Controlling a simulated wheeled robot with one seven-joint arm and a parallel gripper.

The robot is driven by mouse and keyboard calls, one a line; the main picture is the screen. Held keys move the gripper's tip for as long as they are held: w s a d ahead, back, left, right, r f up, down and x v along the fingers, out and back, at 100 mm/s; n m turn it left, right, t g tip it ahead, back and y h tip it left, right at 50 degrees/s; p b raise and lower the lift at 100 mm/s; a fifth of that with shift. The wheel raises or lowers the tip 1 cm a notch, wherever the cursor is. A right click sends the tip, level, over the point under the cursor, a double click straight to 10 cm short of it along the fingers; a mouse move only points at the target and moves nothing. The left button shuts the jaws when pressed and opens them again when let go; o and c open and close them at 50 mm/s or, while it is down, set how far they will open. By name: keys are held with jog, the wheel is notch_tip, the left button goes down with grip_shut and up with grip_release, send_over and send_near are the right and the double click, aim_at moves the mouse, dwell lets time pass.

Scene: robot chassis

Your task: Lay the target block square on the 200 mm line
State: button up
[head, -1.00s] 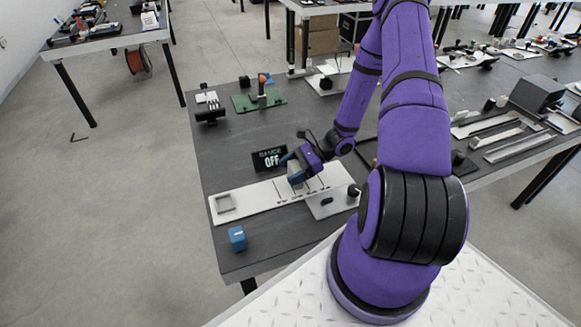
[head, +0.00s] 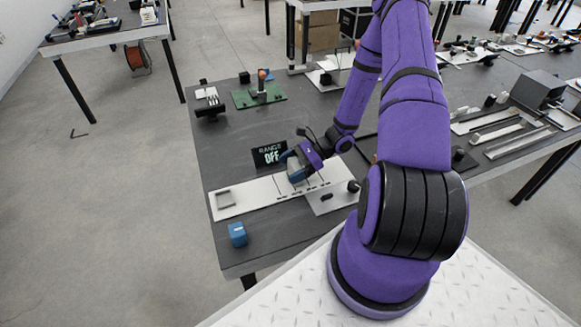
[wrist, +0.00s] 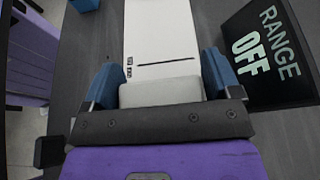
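A pale grey block (wrist: 160,92) sits between the two blue fingers of my gripper (wrist: 160,85) in the wrist view. Both fingers appear to press its sides. In the head view my gripper (head: 291,166) is low over the long white board (head: 250,198), with the block largely hidden. The board carries several thin dark cross lines. In the wrist view one line (wrist: 166,62) with small, unreadable marks lies just beyond the block, roughly parallel to its edge. Whether the block touches the board is unclear.
A black display (head: 269,154) reading "RANGE OFF" stands beside the board; it also shows in the wrist view (wrist: 262,50). A blue cube (head: 237,235) stands near the table's front edge. A small white plate (head: 330,203) adjoins the board.

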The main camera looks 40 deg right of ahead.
jog(key=shift+o, duration=1.1)
jog(key=shift+d, duration=0.1)
jog(key=v, duration=1)
jog(key=shift+d+r, duration=0.15)
jog(key=shift+d, duration=0.1)
jog(key=shift+s, duration=0.1)
